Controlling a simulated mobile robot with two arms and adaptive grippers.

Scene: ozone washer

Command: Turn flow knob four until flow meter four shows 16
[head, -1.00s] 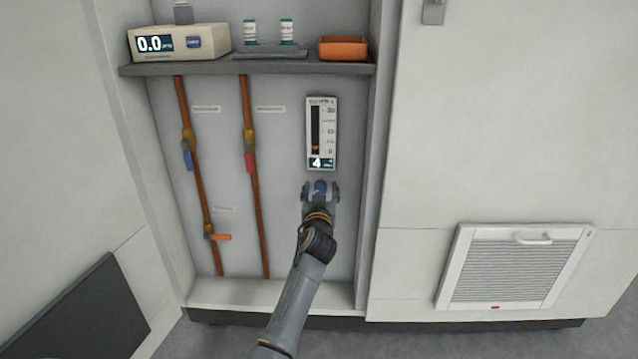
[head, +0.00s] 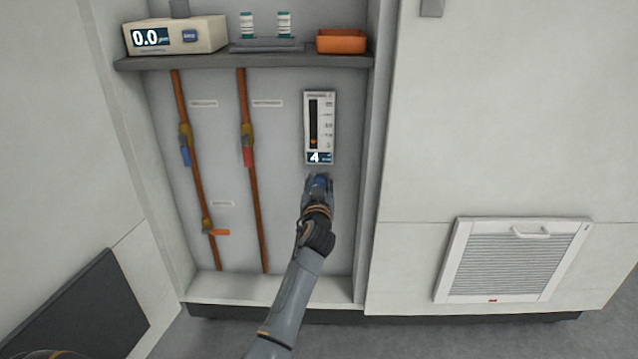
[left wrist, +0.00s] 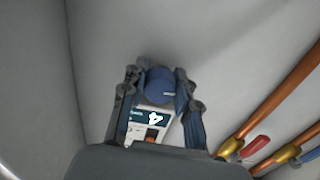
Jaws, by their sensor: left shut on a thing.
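Flow meter four (head: 319,128) is a white upright panel on the cabinet's back wall, with a dark scale and a display reading 4. Its orange marker sits low on the scale. Flow knob four (head: 319,181) is blue and just below the meter, mostly covered by my left gripper (head: 318,183). In the left wrist view the blue knob (left wrist: 160,86) with a pale mark lies between the two fingers of the left gripper (left wrist: 158,88), which are shut on it. The meter's lower end (left wrist: 150,120) also shows there. My right gripper is not in view.
Two copper pipes (head: 254,205) with blue, red and orange valve handles run left of the meter. A shelf (head: 240,60) above holds a meter box reading 0.0 (head: 176,36), small vials and an orange tray (head: 341,41). A vent panel (head: 511,260) is at right.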

